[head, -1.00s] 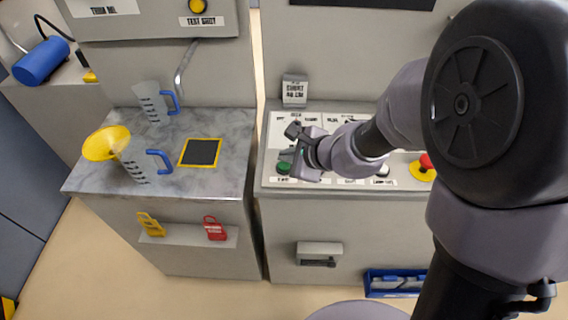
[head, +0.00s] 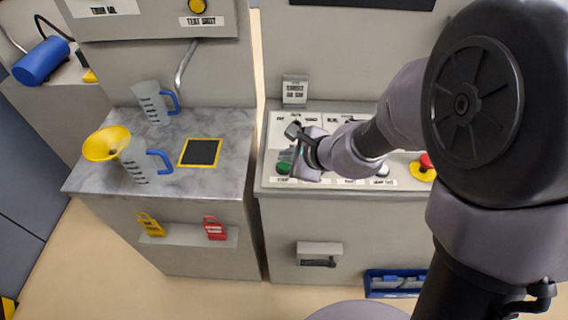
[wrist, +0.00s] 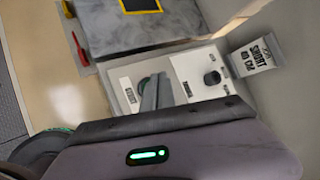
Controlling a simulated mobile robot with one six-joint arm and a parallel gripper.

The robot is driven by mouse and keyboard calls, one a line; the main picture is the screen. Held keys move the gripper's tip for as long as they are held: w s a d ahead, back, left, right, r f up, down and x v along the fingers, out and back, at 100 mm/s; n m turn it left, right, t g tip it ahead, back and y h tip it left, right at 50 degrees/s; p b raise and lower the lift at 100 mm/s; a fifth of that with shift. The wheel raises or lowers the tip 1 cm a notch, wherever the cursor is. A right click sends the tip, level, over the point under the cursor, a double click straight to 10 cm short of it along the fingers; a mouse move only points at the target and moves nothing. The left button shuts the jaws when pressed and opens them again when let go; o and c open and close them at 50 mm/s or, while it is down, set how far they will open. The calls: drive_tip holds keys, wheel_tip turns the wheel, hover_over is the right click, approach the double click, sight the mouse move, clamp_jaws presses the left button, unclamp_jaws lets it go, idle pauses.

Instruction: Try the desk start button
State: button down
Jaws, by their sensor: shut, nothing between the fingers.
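The green start button (head: 283,168) sits at the left front of the sloped desk panel, above a white label. My gripper (head: 291,154) is shut and empty, pointing down at the panel right over the green button. In the wrist view, the closed fingers (wrist: 156,92) cover most of the button, and a green edge (wrist: 142,84) shows beside them above the START label (wrist: 129,93). I cannot tell whether the fingertips touch the button.
A black knob (wrist: 212,77) is beside the button on the panel. A red emergency button (head: 427,161) is at the panel's right. A small sign (head: 294,90) stands behind. The left counter (head: 215,118) holds jugs (head: 135,160) and a yellow funnel (head: 106,143).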

sight(287, 167)
drive_tip(key=shift+f+b, duration=0.45)
drive_tip(key=shift+b, duration=0.2)
drive_tip(key=shift+f+b, duration=0.5)
drive_tip(key=shift+b, duration=0.1)
idle(0.7)
drive_tip(key=shift+r, duration=0.15)
drive_tip(key=shift+r+p, duration=0.75)
drive_tip(key=shift+r, duration=0.05)
drive_tip(key=shift+r, duration=0.15)
wheel_tip(287, 167, up, 5)
drive_tip(key=p, duration=0.4)
